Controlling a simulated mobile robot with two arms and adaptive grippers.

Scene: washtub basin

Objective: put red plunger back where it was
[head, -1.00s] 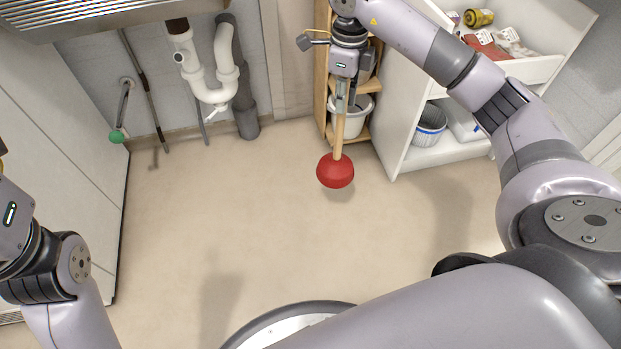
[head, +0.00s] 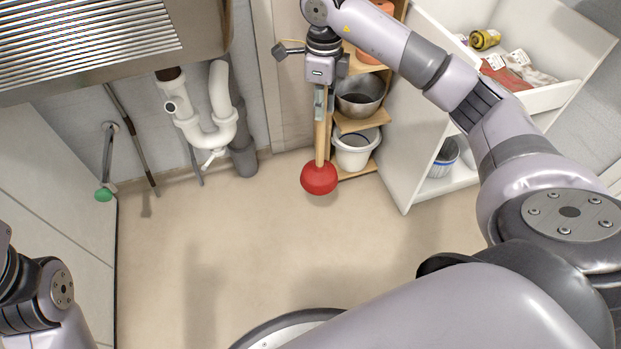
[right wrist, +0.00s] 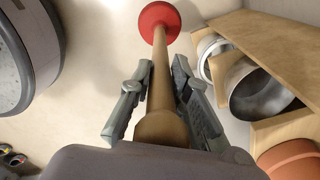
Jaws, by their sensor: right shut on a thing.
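The red plunger (head: 319,179) hangs upright with its red cup down and its wooden handle (head: 321,140) up. My right gripper (head: 321,100) is shut on the upper part of the handle. In the right wrist view the handle runs between the two fingers (right wrist: 158,100), with the red cup (right wrist: 160,20) at the far end. The cup looks to be above or near the floor; I cannot tell if it touches. My left arm shows at the lower left of the head view, but its gripper fingers are outside the picture.
A wooden shelf with a metal bowl (head: 361,95) and a white bucket (head: 354,149) stands just right of the plunger. A white open cabinet (head: 405,150) is beyond it. White drain pipes (head: 205,130) and a green-headed stick (head: 104,194) are at left. The middle floor (head: 260,240) is clear.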

